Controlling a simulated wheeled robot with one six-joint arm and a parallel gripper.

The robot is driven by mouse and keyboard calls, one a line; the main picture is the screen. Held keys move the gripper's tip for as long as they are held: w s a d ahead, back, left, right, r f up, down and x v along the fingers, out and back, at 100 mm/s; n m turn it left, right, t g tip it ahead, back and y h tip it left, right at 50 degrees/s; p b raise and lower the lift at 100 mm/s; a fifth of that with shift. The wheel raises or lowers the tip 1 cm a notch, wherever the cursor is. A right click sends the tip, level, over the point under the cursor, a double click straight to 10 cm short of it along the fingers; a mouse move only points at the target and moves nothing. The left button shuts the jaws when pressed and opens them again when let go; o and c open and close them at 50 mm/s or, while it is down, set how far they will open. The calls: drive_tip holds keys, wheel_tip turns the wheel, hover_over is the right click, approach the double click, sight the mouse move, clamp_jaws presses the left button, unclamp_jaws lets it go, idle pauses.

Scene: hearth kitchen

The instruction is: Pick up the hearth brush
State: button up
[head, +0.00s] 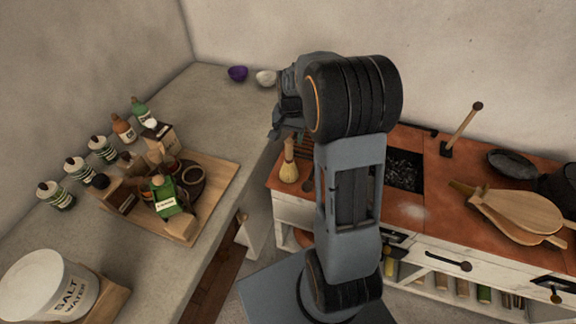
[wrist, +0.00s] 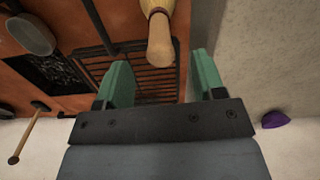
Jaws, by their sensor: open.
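The hearth brush (head: 289,166) stands upright, bristles down, at the left end of the terracotta hearth top. Its pale bristles and wooden handle show below my gripper (head: 284,125) in the head view. In the wrist view the brush's wooden handle (wrist: 160,40) comes down from the top edge, and its rounded end lies between the two green fingers of my gripper (wrist: 163,75). The fingers are open, with a gap on each side of the handle. The bristles are mostly cut off there.
A dark grate (wrist: 145,75) lies behind the brush. The coal bed (head: 404,170), bellows (head: 520,212) and a wooden-handled tool (head: 464,127) are to the right. A purple bowl (head: 238,73) and white bowl (head: 266,77) stand on the left counter, with a crowded wooden board (head: 222,178).

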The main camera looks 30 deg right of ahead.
sight(289, 148)
drive_tip(key=shift+w+f+p, duration=0.15)
drive_tip(key=shift+f+p, duration=0.15)
drive_tip(key=shift+f, duration=3)
drive_tip(key=shift+c, duration=0.4)
drive_tip(key=c, duration=0.9)
drive_tip(key=shift+r, duration=0.1)
drive_tip(key=shift+c, duration=0.2)
